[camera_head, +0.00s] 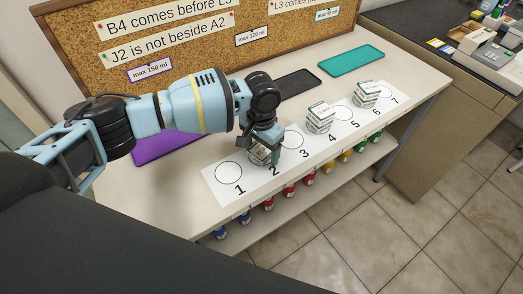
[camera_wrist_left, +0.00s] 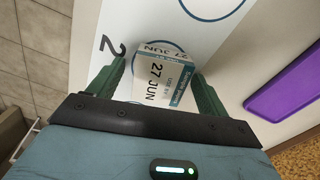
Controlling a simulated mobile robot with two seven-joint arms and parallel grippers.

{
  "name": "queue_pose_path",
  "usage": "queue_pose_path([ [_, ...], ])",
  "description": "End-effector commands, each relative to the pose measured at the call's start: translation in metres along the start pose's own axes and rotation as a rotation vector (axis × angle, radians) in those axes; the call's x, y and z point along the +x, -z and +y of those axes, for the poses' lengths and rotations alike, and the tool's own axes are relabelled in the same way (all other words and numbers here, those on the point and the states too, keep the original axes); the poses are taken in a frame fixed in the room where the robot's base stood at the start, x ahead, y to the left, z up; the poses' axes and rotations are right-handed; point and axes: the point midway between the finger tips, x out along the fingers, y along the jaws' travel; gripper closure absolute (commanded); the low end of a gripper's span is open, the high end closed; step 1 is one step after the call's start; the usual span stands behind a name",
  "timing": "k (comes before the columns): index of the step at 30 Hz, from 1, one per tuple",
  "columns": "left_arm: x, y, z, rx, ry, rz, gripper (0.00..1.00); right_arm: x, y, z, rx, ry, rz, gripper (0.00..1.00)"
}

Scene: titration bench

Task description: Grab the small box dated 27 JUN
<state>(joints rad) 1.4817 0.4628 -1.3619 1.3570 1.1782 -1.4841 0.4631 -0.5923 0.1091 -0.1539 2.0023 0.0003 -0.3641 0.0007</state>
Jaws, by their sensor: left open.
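The small box dated 27 JUN (camera_wrist_left: 158,74) stands at spot 2 on the white numbered strip, its printed date readable in the left wrist view. In the head view the box (camera_head: 260,155) is partly hidden by my left gripper (camera_head: 264,152). My left gripper is open. In the left wrist view its green fingers (camera_wrist_left: 160,88) are on either side of the box; I cannot tell whether they touch it. Two other small white boxes stand at spot 4 (camera_head: 320,118) and spot 6 (camera_head: 367,94); their print is too small to read. My right gripper is not in view.
The numbered strip (camera_head: 213,189) runs along the bench's front edge. Purple (camera_head: 165,147), black (camera_head: 296,84) and teal (camera_head: 352,59) trays lie behind it. Coloured bottles (camera_head: 289,190) stand on a shelf below. A cork board (camera_head: 180,55) rises at the back.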

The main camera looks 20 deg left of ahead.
Motion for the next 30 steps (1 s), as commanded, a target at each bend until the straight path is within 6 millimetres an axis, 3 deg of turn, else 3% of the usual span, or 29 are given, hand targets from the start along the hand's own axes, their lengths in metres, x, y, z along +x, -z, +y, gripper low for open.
queue_pose_path([
  [4, -0.001, 0.0, 0.0, 0.0, 0.0, 0.001, 0.24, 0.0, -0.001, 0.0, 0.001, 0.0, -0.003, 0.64],
  [15, -0.001, 0.0, 0.0, 0.0, 0.0, 0.001, 0.7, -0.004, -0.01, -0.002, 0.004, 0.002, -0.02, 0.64],
  [23, -0.002, 0.0, 0.0, 0.0, 0.0, 0.001, 0.71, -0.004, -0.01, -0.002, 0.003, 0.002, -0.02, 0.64],
  [30, -0.018, 0.001, 0.0, 0.0, 0.0, 0.003, 0.71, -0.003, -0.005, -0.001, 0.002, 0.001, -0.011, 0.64],
])
